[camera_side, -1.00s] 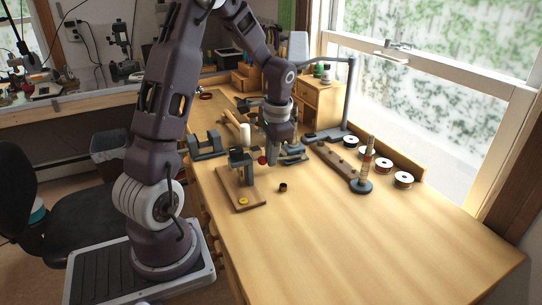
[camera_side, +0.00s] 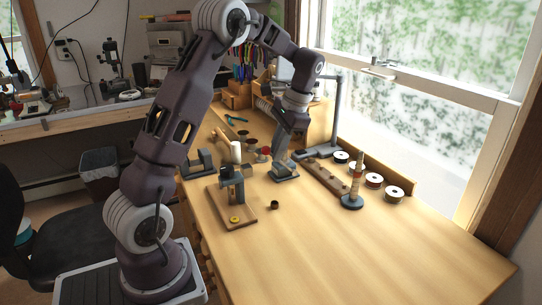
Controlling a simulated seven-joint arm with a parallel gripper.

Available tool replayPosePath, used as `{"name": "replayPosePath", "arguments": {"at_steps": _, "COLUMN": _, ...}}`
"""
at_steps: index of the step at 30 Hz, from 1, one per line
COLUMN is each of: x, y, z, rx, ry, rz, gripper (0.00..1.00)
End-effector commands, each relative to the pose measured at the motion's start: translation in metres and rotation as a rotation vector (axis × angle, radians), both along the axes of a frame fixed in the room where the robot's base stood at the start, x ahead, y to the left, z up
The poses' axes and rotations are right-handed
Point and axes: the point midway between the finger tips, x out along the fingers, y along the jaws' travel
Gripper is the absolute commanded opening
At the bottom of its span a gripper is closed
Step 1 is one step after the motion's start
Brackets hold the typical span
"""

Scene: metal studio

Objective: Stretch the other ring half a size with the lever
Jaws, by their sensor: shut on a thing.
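The ring stretcher, a dark upright post (camera_side: 229,183), stands on a wooden board (camera_side: 247,219). A yellow ring (camera_side: 235,220) lies on the front of the board. A dark ring (camera_side: 274,204) sits on the bare bench to its right. A red knob (camera_side: 265,151) shows behind and right of the post; whether it is the lever's end is unclear. My gripper (camera_side: 279,167) points down at the right of the knob, by a small blue-grey stand (camera_side: 287,175). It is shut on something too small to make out.
A tapered mandrel (camera_side: 355,180) on a round base stands to the right, beside a wooden block (camera_side: 325,177). Several wire spools (camera_side: 374,181) line the window edge. A dark vise-like block (camera_side: 199,163) and a mallet (camera_side: 236,151) are behind left. The front bench is clear.

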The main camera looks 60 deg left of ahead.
Motion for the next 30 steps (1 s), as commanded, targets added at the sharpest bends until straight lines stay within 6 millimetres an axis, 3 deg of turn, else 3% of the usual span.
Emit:
{"name": "replayPosePath", "arguments": {"at_steps": 9, "x": 0.013, "y": 0.003, "z": 0.006, "rx": 0.01, "ry": -0.012, "rz": -0.002, "gripper": 0.0}}
{"name": "replayPosePath", "arguments": {"at_steps": 25, "x": 0.015, "y": 0.004, "z": 0.007, "rx": 0.011, "ry": -0.01, "rz": -0.001, "gripper": 0.0}}
{"name": "replayPosePath", "arguments": {"at_steps": 27, "x": 0.015, "y": 0.004, "z": 0.007, "rx": 0.01, "ry": -0.009, "rz": 0.0, "gripper": 0.19}}
{"name": "replayPosePath", "arguments": {"at_steps": 29, "x": 0.014, "y": 0.004, "z": 0.007, "rx": 0.009, "ry": -0.008, "rz": 0.0, "gripper": 0.3}}
{"name": "replayPosePath", "arguments": {"at_steps": 30, "x": 0.014, "y": 0.003, "z": 0.007, "rx": 0.008, "ry": -0.007, "rz": 0.0, "gripper": 0.3}}
